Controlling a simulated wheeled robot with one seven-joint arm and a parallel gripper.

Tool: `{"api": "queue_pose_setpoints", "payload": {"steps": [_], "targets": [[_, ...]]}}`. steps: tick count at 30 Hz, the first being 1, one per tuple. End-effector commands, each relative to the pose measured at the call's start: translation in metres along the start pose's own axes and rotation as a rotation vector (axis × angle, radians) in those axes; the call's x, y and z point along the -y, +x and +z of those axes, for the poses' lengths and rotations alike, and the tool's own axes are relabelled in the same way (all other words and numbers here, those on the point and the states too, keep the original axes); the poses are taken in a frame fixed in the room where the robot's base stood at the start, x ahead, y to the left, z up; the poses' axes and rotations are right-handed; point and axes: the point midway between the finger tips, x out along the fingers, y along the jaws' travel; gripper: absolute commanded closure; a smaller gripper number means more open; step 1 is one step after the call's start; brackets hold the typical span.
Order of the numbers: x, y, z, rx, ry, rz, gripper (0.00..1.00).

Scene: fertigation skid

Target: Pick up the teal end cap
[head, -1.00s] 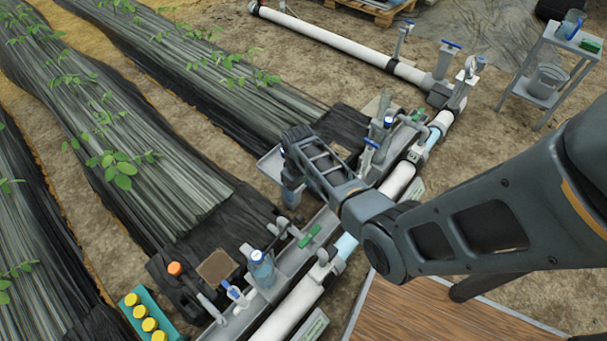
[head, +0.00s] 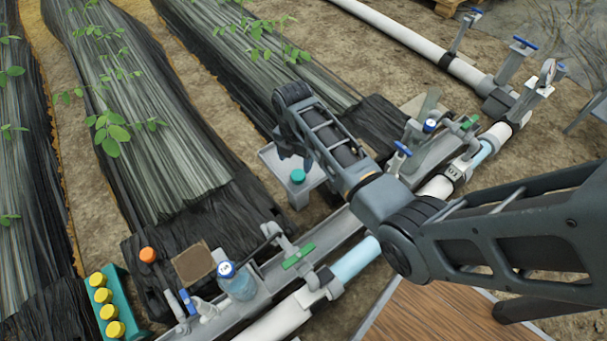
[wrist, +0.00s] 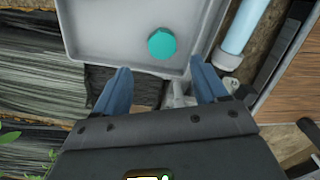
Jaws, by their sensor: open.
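The teal end cap (head: 298,176) is a small round piece on a grey tray (head: 275,157) beside the pipe run. In the wrist view the end cap (wrist: 161,43) lies on the pale tray floor (wrist: 100,30), near the tray's right side. My gripper (wrist: 160,82) is open, with its two blue fingers apart and nothing between them. The cap shows beyond the fingertips, roughly in line with the gap. In the head view my gripper (head: 290,150) is above the tray, partly hidden by the arm.
A grey trough and white pipe (head: 275,318) run diagonally beside the tray. A valve with a green handle (head: 298,256) and a blue-capped bottle (head: 238,282) stand nearby. A teal rack (head: 124,290) with several yellow caps is at lower left. An orange cap (head: 148,255) sits near it.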

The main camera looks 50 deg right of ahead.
Motion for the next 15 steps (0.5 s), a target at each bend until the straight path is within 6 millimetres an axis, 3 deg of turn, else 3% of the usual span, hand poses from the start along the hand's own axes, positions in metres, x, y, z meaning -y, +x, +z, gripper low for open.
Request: {"api": "queue_pose_setpoints", "payload": {"steps": [15], "targets": [[0.004, 0.056, 0.004, 0.000, 0.004, -0.001, 0.28]]}}
